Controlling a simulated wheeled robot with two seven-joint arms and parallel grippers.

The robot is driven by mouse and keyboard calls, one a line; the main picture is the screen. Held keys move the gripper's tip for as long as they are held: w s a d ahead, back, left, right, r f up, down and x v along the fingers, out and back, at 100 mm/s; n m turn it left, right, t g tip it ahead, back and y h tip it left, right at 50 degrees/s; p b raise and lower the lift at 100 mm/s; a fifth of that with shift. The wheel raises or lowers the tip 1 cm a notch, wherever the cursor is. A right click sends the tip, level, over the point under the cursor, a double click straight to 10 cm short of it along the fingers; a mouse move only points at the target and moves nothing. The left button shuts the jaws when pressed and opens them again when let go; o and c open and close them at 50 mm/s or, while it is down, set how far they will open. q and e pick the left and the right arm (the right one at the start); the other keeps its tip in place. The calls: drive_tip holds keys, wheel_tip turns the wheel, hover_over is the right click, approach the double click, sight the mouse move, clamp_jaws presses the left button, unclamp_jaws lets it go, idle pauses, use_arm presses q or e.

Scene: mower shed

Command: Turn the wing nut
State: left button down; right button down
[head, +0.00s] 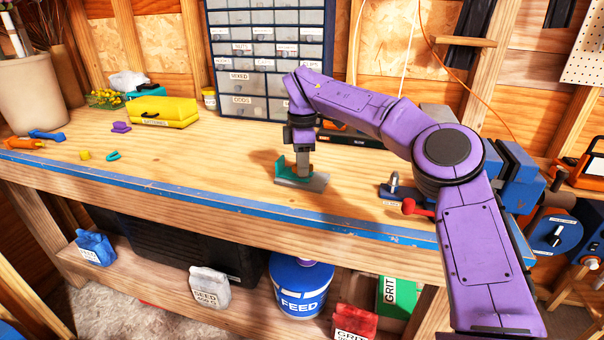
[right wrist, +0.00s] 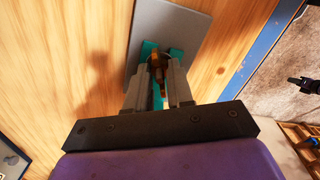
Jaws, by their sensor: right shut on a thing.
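My right gripper (head: 303,170) points straight down at the bench, over a teal part (head: 285,174) on a flat grey plate (head: 317,183). In the right wrist view, the two grey fingers of the gripper (right wrist: 158,82) are closed on a brass-brown wing nut (right wrist: 157,65). The wing nut sits above the teal part (right wrist: 149,48), and the grey plate (right wrist: 190,22) lies under both. The fingers hide much of the wing nut, and it cannot be made out in the head view. My left gripper is in neither view.
The wooden bench (head: 220,152) has a blue front edge. A dark post on a block (head: 393,188) and a red-knobbed handle (head: 411,207) stand to the right. A drawer cabinet (head: 262,60) and yellow case (head: 163,111) are behind.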

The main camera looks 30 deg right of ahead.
drive_tip(key=shift+m+b, duration=0.55)
drive_tip(key=shift+m, duration=0.15)
drive_tip(key=c, duration=1)
unclamp_jaws()
wheel_tip(320, 180, up, 10)
drive_tip(key=p, duration=0.3)
drive_tip(key=shift+r, duration=0.25)
